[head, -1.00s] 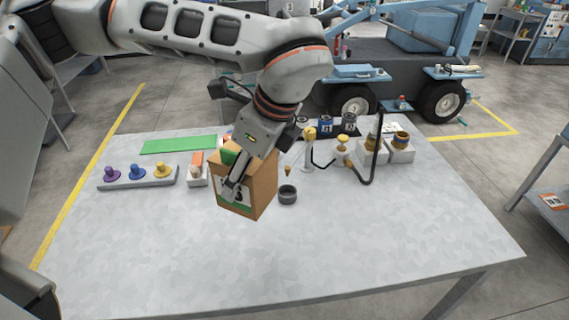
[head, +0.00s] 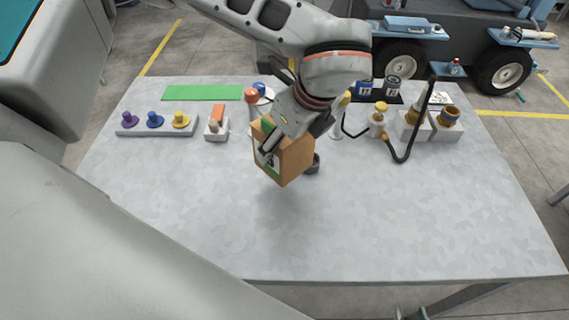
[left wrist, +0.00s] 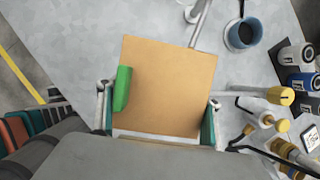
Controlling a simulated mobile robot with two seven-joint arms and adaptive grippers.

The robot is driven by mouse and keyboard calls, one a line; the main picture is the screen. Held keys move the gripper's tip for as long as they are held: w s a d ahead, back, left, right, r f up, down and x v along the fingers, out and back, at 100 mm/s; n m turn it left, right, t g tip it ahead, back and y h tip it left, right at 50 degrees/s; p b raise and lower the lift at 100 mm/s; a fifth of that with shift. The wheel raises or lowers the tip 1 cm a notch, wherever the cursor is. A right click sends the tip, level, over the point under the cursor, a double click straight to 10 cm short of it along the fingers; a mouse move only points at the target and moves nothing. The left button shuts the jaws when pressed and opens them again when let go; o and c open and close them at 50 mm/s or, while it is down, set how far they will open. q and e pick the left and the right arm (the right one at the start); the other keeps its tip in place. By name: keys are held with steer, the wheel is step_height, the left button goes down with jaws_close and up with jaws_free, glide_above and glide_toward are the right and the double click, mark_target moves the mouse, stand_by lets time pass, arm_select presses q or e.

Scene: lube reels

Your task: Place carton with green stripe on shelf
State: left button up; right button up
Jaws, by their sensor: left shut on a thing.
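The brown carton (head: 293,163) hangs over the middle of the table, tilted, with a white and green label on its left face. My left gripper (head: 268,146) is shut on it, its fingers on opposite sides. In the left wrist view the carton (left wrist: 168,75) fills the space between the fingers of the left gripper (left wrist: 156,112), and a green piece (left wrist: 122,88) lies along its left edge. A small dark part at the bottom edge of the head view may be my right gripper; its jaws cannot be made out. I cannot make out a shelf clearly.
The grey table (head: 400,220) is clear at the front. A tray of coloured knobs (head: 156,126) and a green mat (head: 203,92) lie at the left. A dark cup (head: 314,165) stands behind the carton. Pump parts on white blocks (head: 445,130) stand at the right.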

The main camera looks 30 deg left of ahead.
arm_select(q)
step_height(320, 180, down, 8)
steer(key=shift+r, duration=0.1)
steer(key=o, duration=1.2)
steer(key=shift+r, duration=0.1)
